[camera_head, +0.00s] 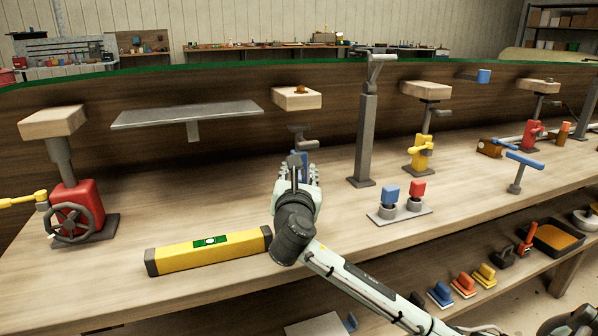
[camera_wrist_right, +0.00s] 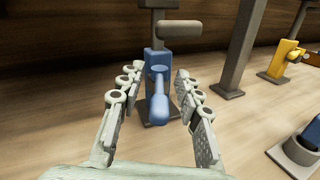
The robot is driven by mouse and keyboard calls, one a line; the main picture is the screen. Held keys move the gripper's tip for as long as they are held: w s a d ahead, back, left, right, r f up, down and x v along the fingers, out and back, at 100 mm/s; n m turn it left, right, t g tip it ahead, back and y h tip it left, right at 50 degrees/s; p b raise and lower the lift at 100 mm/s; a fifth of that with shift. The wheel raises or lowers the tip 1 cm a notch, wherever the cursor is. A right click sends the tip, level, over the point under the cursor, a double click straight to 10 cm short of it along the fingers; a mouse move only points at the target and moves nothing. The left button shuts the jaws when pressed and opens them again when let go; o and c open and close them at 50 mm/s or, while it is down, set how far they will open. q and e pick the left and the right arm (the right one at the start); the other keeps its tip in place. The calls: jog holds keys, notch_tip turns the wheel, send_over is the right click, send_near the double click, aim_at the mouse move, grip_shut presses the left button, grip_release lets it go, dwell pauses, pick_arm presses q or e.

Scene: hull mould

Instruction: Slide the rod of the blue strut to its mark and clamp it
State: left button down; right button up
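The blue strut (camera_head: 304,156) stands near the back of the bench, partly hidden by my right gripper in the head view. In the right wrist view the strut's blue clamp body (camera_wrist_right: 156,62) sits on a dark base plate, with a blue lever (camera_wrist_right: 158,95) pointing toward the camera. A grey rod (camera_head: 297,128) rises from it, with a grey crosswise handle (camera_wrist_right: 180,29). A wooden pad (camera_head: 296,99) is above the rod. My right gripper (camera_wrist_right: 152,95) is open, its fingers apart on both sides of the lever. I cannot make out a mark. My left gripper is not in view.
A grey post (camera_head: 366,135) stands right of the strut. A yellow strut (camera_head: 420,153) and a plate with blue and red knobs (camera_head: 402,212) are farther right. A yellow level (camera_head: 208,250) lies left of my right arm. A red jack (camera_head: 76,205) stands far left.

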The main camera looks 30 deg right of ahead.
grip_shut()
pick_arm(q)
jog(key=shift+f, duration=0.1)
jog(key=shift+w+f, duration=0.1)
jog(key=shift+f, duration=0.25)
pick_arm(e)
jog(key=shift+r, duration=0.15)
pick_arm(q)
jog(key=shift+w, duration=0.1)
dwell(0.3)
